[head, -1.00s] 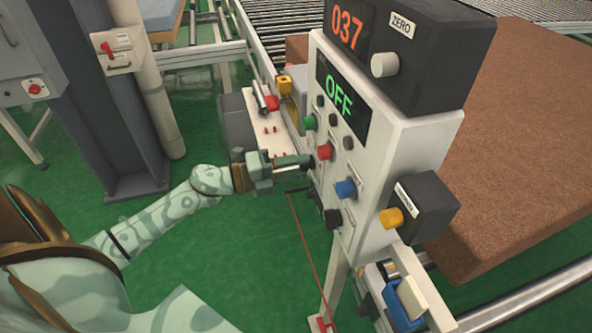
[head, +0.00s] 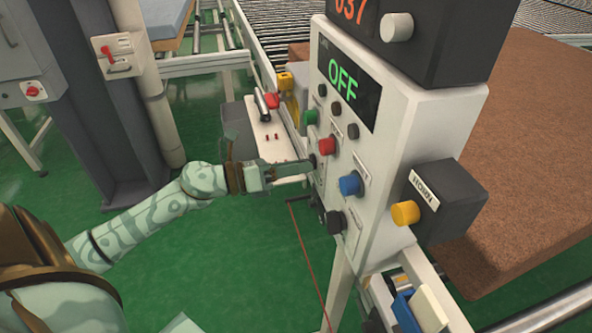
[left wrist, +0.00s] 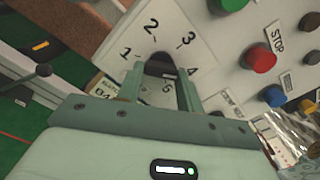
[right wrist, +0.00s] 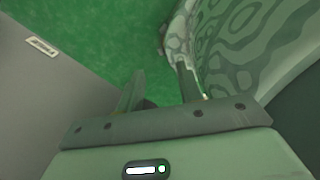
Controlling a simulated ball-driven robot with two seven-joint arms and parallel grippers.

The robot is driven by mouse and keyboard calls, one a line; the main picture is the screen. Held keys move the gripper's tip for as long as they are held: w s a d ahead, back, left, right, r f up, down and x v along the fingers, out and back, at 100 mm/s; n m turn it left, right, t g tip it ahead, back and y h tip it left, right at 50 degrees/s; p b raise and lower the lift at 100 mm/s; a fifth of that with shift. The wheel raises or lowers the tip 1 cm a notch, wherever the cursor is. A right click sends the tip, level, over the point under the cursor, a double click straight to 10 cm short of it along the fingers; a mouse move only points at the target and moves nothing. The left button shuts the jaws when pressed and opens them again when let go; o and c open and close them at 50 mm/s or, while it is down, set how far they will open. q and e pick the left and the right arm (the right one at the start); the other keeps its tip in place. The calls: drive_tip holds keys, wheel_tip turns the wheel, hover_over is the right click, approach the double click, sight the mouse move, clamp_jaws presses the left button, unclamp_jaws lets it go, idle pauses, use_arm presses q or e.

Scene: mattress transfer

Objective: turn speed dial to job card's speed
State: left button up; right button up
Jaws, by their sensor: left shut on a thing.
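The speed dial (left wrist: 160,66) is a dark knob on a white plate marked 1 to 5 in the left wrist view. My left gripper (head: 310,168) is at the left edge of the control panel (head: 405,112). In the left wrist view its two fingers (left wrist: 160,82) are shut on the dial knob, one on each side. I cannot tell which number the knob points at. A small pale card (left wrist: 104,88) with partly readable print shows beside the left finger; I cannot tell if it is the job card. My right gripper (right wrist: 158,72) is open and empty.
The panel's green display (head: 343,80) reads OFF. A brown mattress (head: 535,150) lies behind the panel on the right. A grey column (head: 105,100) stands at the left, with green floor between.

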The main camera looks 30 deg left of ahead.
use_arm(q)
drive_tip(key=shift+f+m, duration=0.2)
drive_tip(key=shift+m, duration=0.2)
drive_tip(key=o, duration=0.9)
drive_tip(key=shift+o, duration=0.4)
drive_tip(key=shift+r, duration=0.1)
drive_tip(key=v, duration=1.6)
drive_tip(key=shift+a+b, duration=0.15)
drive_tip(key=shift+b, duration=0.25)
drive_tip(key=shift+s, duration=0.1)
